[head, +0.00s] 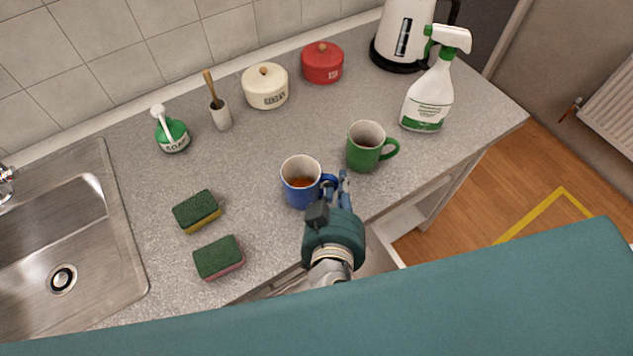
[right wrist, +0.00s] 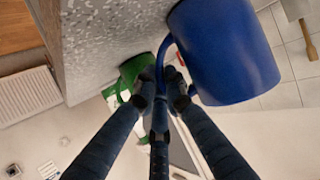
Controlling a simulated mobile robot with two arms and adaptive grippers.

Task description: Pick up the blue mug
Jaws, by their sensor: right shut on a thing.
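The blue mug (head: 301,184) stands upright near the front edge of the counter, with brown contents inside. Its handle points right in the head view. My right gripper (head: 339,187) is at the handle side of the mug, shut on the handle. In the right wrist view the blue mug (right wrist: 226,50) fills the upper right, and the fingers of my right gripper (right wrist: 163,90) close around its handle. I cannot tell whether the mug's base touches the counter. My left gripper is not in view.
A green mug (head: 364,147) stands close to the right of the blue mug. Two sponges (head: 197,211) lie to the left, near the sink (head: 75,215). A spray bottle (head: 430,92), kettle (head: 400,40), red pot (head: 322,64), cream pot (head: 266,88) and soap dispenser (head: 171,133) stand behind.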

